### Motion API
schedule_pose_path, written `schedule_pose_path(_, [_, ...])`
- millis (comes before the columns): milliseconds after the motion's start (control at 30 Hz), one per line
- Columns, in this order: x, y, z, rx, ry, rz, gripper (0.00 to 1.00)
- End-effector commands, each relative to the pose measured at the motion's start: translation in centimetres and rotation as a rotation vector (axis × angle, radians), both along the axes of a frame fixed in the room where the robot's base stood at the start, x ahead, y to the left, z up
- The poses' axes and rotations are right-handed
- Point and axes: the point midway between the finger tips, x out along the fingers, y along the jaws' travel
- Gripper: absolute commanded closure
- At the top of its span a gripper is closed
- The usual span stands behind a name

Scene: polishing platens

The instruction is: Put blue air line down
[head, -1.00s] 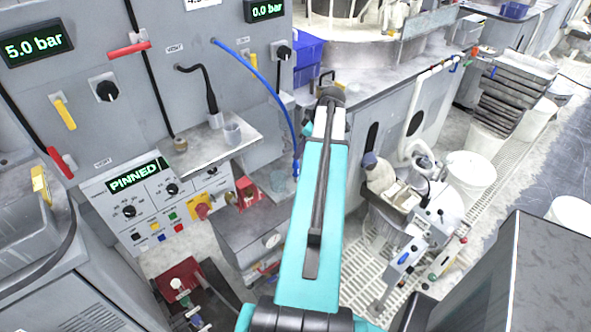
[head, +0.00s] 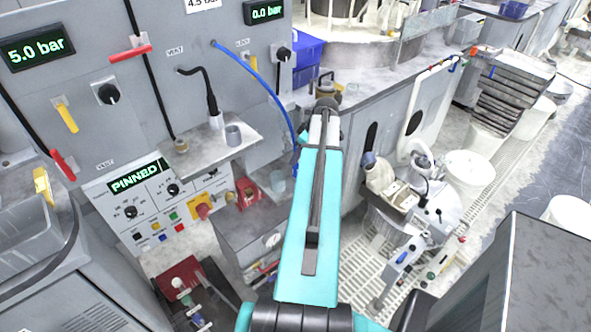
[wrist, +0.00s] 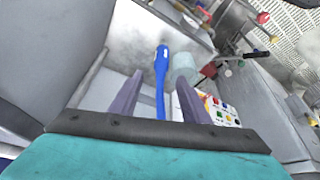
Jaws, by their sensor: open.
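The blue air line (head: 262,80) runs from a port on the grey wall panel and hangs down in a curve, its lower part close beside my teal arm. In the wrist view the air line (wrist: 161,78) lies between the two fingers of my gripper (wrist: 159,77), with a gap on either side. Its thicker blue end points away from my gripper, beyond the fingertips. My gripper is open and does not pinch the line. In the head view my gripper is hidden by my arm.
A blue bin (head: 307,52) stands on the counter behind my arm.

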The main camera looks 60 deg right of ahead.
Motion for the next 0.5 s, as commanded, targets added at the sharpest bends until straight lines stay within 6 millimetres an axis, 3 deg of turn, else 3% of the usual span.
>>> schedule_pose_path(500, [1.3, 0.2, -3.0, 0.0, 0.0, 0.001, 0.57])
